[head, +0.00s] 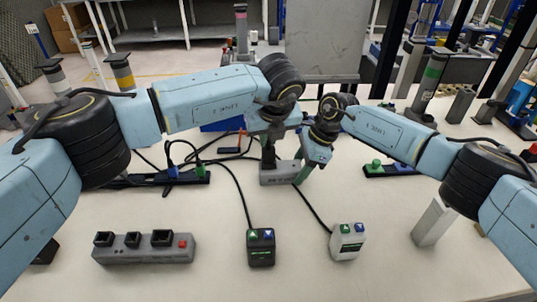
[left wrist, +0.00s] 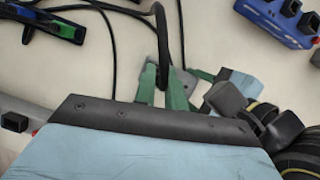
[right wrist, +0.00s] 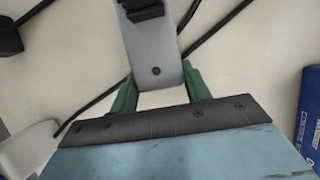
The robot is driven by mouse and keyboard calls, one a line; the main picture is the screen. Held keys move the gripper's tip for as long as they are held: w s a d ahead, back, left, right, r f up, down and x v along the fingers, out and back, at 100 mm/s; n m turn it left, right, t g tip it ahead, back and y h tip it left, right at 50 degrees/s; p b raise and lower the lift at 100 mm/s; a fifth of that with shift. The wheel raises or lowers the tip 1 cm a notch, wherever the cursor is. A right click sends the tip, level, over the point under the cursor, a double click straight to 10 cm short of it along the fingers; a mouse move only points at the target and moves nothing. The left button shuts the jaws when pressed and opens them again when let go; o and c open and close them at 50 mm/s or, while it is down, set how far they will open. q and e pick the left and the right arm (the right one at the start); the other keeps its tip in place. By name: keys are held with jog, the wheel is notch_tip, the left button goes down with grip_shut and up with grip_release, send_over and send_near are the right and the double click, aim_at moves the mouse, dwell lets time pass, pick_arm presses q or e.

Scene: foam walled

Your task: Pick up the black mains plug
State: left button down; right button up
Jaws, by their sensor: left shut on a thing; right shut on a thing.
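The black mains plug (head: 268,157) is upright below my left gripper (head: 269,137) in the head view. In the left wrist view my left gripper (left wrist: 163,85) has its green fingers shut around the plug's dark body (left wrist: 162,52) and cable. A grey socket block (head: 282,175) is directly under the plug; I cannot tell whether the plug's pins are in it. My right gripper (head: 305,169) is shut on the block's right end. The right wrist view shows its green fingers (right wrist: 160,82) on either side of the grey block (right wrist: 153,50).
A grey strip (head: 178,256) with black sockets lies front left. A black adaptor (head: 261,257) and a white adaptor (head: 346,250) stand in front. Black strips with coloured plugs lie left (head: 140,181) and right (head: 375,171). A white block (head: 433,223) stands right. Cables cross the table.

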pick_arm(q)
jog(key=shift+r, duration=0.1)
notch_tip(320, 180, up, 10)
jog(key=shift+f, duration=0.1)
pick_arm(e)
jog(key=o, duration=1.2)
